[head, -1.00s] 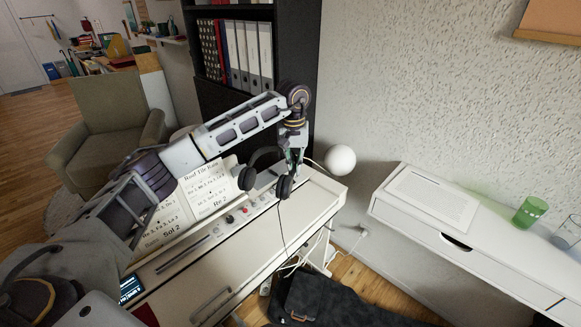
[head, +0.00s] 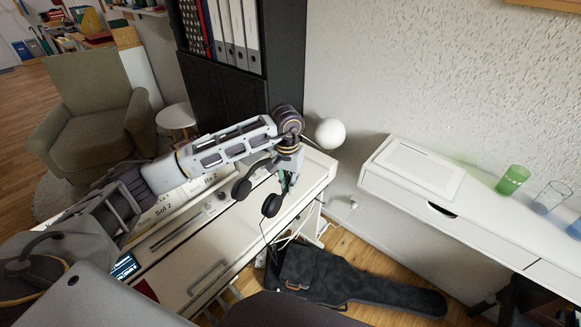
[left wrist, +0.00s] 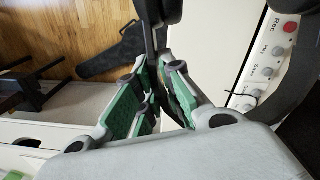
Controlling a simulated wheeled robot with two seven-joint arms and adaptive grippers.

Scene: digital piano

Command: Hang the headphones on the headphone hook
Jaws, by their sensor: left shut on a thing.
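The black headphones (head: 272,205) hang from my left gripper (head: 287,181), above the right end of the white piano (head: 318,172). Their two ear cups face down, and a thin cable hangs from them. In the left wrist view, my left gripper (left wrist: 157,76) has its green-padded fingers closed around a dark part of the headphones (left wrist: 155,35). The headband curves at the right of that view. I cannot make out the headphone hook in either view. My right gripper is not in view.
A white lamp globe (head: 330,133) stands behind the piano's right end. A white wall shelf (head: 400,190) with green (head: 513,180) and blue (head: 551,196) glasses is at the right. A black instrument bag (head: 350,285) lies on the floor, with loose cables beside the piano.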

